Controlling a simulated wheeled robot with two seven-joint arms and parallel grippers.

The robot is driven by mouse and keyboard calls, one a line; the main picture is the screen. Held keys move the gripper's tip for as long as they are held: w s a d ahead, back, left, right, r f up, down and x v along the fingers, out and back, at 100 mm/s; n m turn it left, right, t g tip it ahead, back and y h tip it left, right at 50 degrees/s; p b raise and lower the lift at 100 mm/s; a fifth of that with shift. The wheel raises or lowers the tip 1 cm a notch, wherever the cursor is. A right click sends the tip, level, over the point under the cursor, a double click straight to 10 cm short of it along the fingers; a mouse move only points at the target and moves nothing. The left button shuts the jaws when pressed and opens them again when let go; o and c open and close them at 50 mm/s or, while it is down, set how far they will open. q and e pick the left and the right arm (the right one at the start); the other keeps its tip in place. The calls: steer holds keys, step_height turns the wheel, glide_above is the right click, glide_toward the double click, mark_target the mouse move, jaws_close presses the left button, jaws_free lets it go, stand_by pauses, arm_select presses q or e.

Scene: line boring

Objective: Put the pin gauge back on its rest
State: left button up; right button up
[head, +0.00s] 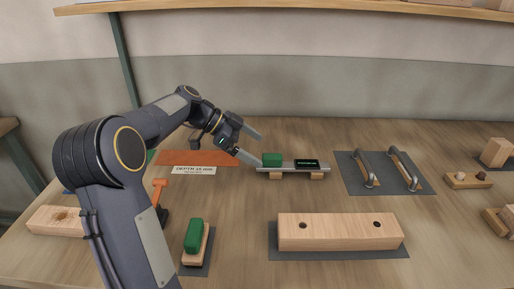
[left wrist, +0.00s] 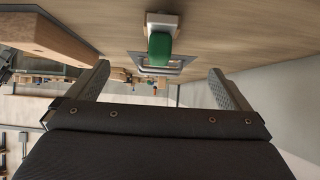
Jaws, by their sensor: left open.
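What looks like the pin gauge (head: 292,165) is a silver bar with a green block and a black display. It lies level across two small wooden supports (head: 276,176), which appear to be its rest, at the middle of the table. My left gripper (head: 260,150) is open and empty at the bar's left end, its fingers pointing toward the green block. In the left wrist view the green block (left wrist: 160,48) shows ahead, between the two spread fingers and apart from both. My right gripper is not in view.
A wooden block with two dark holes (head: 340,232) lies on a grey mat in front. Two metal handles (head: 390,170) stand on a mat to the right. A green-topped wooden piece (head: 194,238) and an orange tool (head: 158,190) lie at the left, near my arm. A label (head: 194,170) stands behind.

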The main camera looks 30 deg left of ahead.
arm_select(q)
steer(key=shift+p+v, duration=0.5)
steer(key=shift+v, duration=1.5)
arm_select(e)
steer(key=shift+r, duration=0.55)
